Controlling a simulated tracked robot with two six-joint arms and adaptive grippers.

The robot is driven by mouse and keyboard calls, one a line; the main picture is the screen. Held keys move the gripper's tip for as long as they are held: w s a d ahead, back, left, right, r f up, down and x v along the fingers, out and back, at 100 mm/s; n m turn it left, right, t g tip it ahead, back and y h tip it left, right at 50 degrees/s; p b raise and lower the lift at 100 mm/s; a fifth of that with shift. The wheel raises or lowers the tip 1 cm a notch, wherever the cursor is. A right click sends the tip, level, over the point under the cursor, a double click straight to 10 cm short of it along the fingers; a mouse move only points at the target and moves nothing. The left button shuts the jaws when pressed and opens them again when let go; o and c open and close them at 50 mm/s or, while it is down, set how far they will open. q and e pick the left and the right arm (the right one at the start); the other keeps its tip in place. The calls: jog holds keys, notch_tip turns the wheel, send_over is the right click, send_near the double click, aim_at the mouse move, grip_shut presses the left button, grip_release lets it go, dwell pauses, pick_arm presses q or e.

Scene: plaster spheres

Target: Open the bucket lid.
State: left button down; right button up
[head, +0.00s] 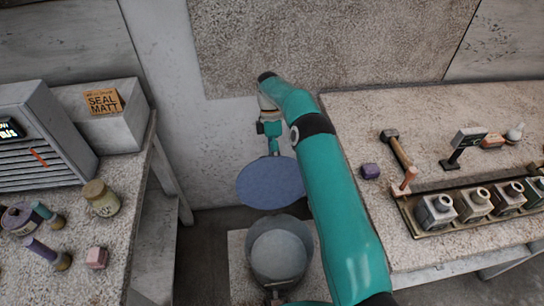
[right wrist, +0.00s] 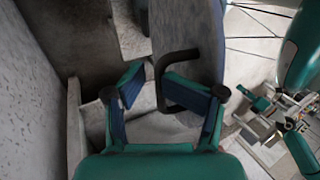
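My right gripper (head: 272,141) is behind the raised lid. In the right wrist view its fingers (right wrist: 165,100) are spread, with the handle between them; contact is unclear. My left gripper is not in view.
The left table (head: 130,190) holds jars and a box marked SEAL MATT (head: 103,101). A wall stands close behind the right gripper.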

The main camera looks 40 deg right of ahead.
jog(key=shift+a+f, duration=0.1)
jog(key=shift+f, duration=0.05)
jog(key=shift+r, duration=0.25)
notch_tip(320, 180, up, 10)
jog(key=shift+f, duration=0.15)
dwell(0.3)
